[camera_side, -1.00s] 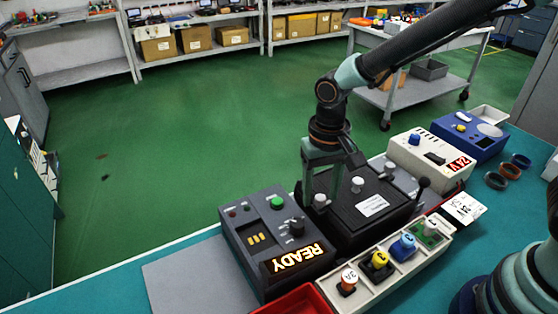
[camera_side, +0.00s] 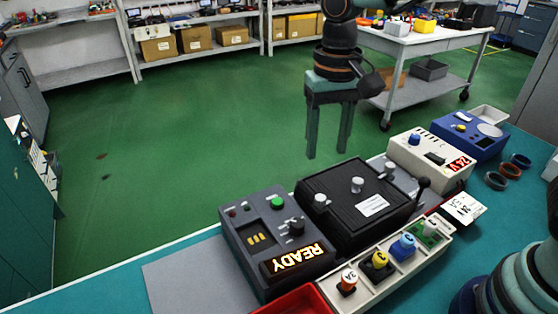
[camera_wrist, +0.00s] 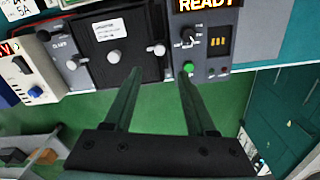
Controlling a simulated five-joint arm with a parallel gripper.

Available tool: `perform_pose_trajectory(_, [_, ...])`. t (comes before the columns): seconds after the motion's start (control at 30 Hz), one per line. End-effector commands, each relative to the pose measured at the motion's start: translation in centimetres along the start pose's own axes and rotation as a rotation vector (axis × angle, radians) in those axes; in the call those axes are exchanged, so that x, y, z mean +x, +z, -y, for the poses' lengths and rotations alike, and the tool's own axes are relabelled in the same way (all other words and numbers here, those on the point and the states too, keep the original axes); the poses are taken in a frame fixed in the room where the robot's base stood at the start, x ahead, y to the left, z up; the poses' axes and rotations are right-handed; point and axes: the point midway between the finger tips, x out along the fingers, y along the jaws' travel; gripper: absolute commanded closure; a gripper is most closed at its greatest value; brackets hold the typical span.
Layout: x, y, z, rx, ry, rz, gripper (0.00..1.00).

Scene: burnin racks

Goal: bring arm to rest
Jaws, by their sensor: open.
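My gripper (camera_side: 327,150) is open and empty in the side view, raised above the far edge of the bench with its two fingers pointing down. In the wrist view my gripper (camera_wrist: 158,78) shows two dark fingers spread apart with green floor between them. The black box (camera_side: 352,215) with silver knobs and a white label sits below it, apart from the fingers; it also shows in the wrist view (camera_wrist: 122,65). A grey control unit (camera_side: 243,229) with a green button and a lit READY display stands left of the black box.
A white tray (camera_side: 368,302) holding several coloured numbered parts lies in front. A red bin (camera_side: 300,302) is beside it. A cream 24V unit (camera_side: 437,181) and a blue unit (camera_side: 479,150) stand to the right. The air above the bench is clear.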

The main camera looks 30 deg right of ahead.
Motion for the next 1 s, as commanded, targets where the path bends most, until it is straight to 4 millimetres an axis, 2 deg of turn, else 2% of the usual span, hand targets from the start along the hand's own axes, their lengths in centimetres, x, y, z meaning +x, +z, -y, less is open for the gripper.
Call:
perform_pose_trajectory(0.37, [-0.4, 0.0, 0.0, 0.0, 0.0, 0.0, 0.43])
perform_pose_trajectory(0.47, [-0.6, 0.0, -0.6, -0.005, -0.008, -0.011, 0.43])
perform_pose_trajectory(0.57, [-1.4, -0.1, -2.1, -0.021, -0.031, -0.047, 0.43])
perform_pose_trajectory(0.8, [-3.5, 0.6, -8.3, -0.102, -0.089, -0.212, 0.43])
perform_pose_trajectory(1.0, [-3.9, 1.9, -12.9, -0.173, -0.091, -0.363, 0.43])
